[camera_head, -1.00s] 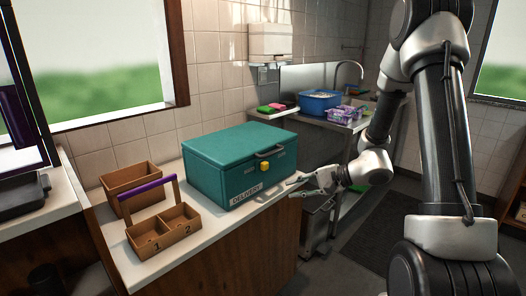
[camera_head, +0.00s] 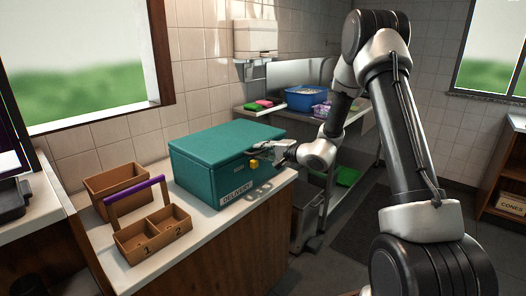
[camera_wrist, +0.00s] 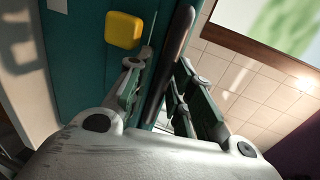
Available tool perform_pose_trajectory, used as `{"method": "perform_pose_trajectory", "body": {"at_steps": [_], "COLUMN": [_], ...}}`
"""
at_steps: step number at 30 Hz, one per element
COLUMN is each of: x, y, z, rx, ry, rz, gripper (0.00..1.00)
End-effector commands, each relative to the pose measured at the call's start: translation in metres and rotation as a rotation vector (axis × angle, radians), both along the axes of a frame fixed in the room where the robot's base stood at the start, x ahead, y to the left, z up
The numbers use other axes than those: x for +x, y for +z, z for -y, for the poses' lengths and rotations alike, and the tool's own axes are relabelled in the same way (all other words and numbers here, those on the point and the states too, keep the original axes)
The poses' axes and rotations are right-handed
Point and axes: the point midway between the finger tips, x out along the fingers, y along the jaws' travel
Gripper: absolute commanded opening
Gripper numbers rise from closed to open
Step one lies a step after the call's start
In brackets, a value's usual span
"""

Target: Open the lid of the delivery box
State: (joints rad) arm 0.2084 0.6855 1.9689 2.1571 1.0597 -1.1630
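The teal delivery box (camera_head: 215,178) stands on the counter with its lid (camera_head: 225,142) closed. Its front carries a yellow latch (camera_head: 254,163) and a "DELIVERY" label (camera_head: 237,193). The latch also shows in the wrist view (camera_wrist: 123,30), left of my fingers. My gripper (camera_head: 262,151) is at the box's front, level with the handle, and hides most of the handle in the head view. In the wrist view the dark handle bar (camera_wrist: 178,42) runs between the two parted fingers of my gripper (camera_wrist: 162,66). I cannot tell whether either finger touches the bar.
A brown two-part caddy (camera_head: 150,236) with a purple handle and a brown open box (camera_head: 118,182) stand left on the counter. Behind are a blue tub (camera_head: 305,99) and a sink area. The counter edge (camera_head: 243,211) runs just in front of the box.

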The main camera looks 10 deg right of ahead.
Motion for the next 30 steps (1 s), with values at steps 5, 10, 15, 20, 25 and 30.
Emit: {"method": "perform_pose_trajectory", "body": {"at_steps": [5, 10, 15, 20, 25, 30], "x": [0.001, 0.001, 0.001, 0.001, 0.002, 0.005], "y": [0.000, 0.000, 0.000, 0.002, 0.016, 0.046], "z": [-0.001, -0.001, 0.000, 0.000, -0.001, -0.004], "rx": [0.000, 0.000, 0.000, -0.002, -0.025, -0.077], "ry": [0.000, 0.000, 0.000, 0.000, 0.000, 0.002], "rz": [0.000, 0.000, 0.000, -0.002, -0.026, -0.090], "gripper": [0.23, 0.05, 0.00, 0.00, 0.00, 0.00]}}
